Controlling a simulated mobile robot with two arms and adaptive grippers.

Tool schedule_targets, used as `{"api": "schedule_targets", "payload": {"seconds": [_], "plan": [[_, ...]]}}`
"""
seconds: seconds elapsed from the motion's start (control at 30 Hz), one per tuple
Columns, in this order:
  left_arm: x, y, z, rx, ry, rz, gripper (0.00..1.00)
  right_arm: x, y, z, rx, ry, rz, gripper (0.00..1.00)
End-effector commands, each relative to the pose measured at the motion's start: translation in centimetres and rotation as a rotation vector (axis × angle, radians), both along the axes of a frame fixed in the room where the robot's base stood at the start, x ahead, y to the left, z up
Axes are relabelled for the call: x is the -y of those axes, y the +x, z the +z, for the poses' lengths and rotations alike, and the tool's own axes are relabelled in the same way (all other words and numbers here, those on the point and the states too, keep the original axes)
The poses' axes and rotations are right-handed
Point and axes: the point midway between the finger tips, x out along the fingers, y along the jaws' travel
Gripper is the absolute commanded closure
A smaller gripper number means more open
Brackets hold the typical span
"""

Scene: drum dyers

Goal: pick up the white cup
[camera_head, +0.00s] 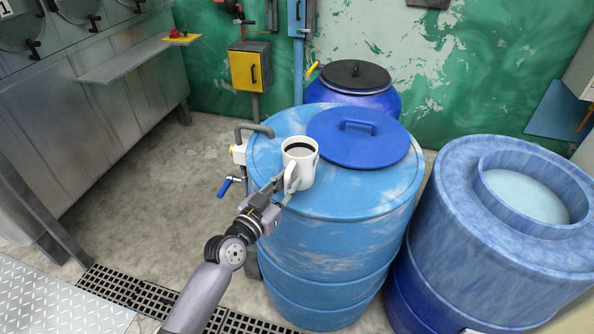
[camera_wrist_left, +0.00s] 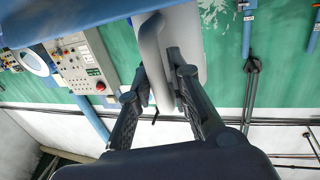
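The white cup (camera_head: 301,172), with dark liquid in it, is upright at the front left of the light-blue drum's top. I cannot tell whether its base touches the drum. My left gripper (camera_head: 283,187) comes from the lower left and has its fingers on either side of the cup's handle. In the left wrist view the handle of the white cup (camera_wrist_left: 152,52) runs between the two fingertips (camera_wrist_left: 160,80), which look closed on it; one finger passes through the handle's loop. My right gripper is not in view.
The light-blue drum (camera_head: 330,245) carries a blue lid (camera_head: 358,139) just right of the cup. A marbled blue drum (camera_head: 455,215) stands to the right, and a dark-lidded drum (camera_head: 380,99) behind. A pipe with a blue-handled valve (camera_head: 226,186) is at the left. Floor is clear further left.

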Motion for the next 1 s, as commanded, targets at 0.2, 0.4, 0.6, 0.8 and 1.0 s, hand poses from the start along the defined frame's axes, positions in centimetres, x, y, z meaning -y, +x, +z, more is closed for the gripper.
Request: {"api": "schedule_targets", "payload": {"seconds": [0.2,0.4,0.6,0.8,1.0], "plan": [[-0.02,-0.01,-0.01,0.0,0.0,0.0,0.99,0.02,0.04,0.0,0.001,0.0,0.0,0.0],[-0.02,-0.01,0.0,0.0,0.0,0.0,1.0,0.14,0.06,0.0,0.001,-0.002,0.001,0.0],[-0.02,-0.01,0.0,0.0,0.0,0.0,1.0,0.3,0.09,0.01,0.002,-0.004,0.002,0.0],[-0.01,0.0,0.06,0.001,-0.001,0.0,1.0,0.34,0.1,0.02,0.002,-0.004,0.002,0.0],[0.06,-0.03,0.91,0.002,-0.003,-0.002,1.0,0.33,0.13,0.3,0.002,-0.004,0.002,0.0]]}}
